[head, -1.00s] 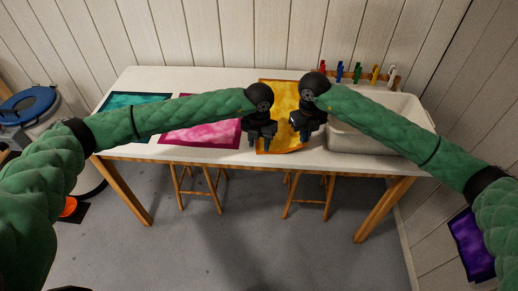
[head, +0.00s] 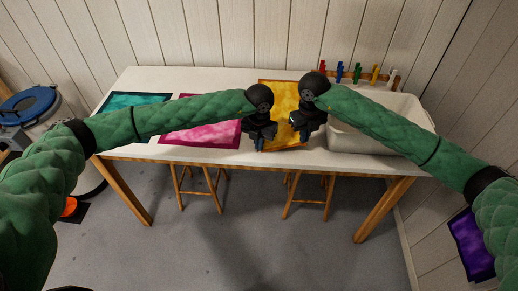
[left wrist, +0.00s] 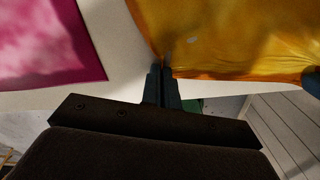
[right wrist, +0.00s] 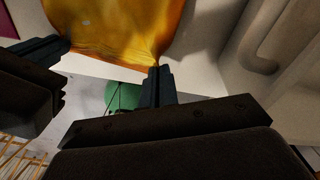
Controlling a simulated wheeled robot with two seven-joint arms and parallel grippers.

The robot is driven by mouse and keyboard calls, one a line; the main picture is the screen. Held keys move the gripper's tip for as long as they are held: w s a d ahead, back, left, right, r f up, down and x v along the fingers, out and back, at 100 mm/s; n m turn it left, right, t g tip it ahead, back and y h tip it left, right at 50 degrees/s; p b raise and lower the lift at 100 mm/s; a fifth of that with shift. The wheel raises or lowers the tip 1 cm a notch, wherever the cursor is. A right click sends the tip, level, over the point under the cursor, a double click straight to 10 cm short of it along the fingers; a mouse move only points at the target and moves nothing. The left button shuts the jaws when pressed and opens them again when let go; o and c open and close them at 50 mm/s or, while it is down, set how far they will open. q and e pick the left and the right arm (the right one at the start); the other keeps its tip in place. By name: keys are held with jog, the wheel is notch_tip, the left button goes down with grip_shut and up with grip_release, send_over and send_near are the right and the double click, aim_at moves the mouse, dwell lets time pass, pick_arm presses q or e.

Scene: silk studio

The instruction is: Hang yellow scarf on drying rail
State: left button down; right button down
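The yellow scarf (head: 284,95) lies on the white table between the pink cloth and the basin. My left gripper (head: 260,143) is shut on its near left corner; the left wrist view shows the fingers (left wrist: 164,85) together at that corner of the scarf (left wrist: 240,40). My right gripper (head: 304,134) is shut on the near right corner; in the right wrist view the scarf (right wrist: 125,30) narrows into its closed fingers (right wrist: 157,85). The arms and hands cover part of the scarf. I cannot make out a drying rail in any view.
A teal cloth (head: 120,99) and a pink cloth (head: 205,134) lie on the table (head: 190,80) at left. A pale basin (head: 365,142) stands right. Coloured pegs (head: 357,73) line the back. Stools (head: 310,190) stand below. A purple cloth (head: 470,243) is at lower right.

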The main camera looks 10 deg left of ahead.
pick_arm(q)
jog(key=shift+a+f, duration=0.1)
jog(key=shift+r, duration=2.55)
jog(key=shift+c, duration=1.4)
grip_release()
jog(key=shift+r+p, duration=0.7)
jog(key=shift+r, duration=2.05)
pick_arm(e)
jog(key=shift+r, duration=0.65)
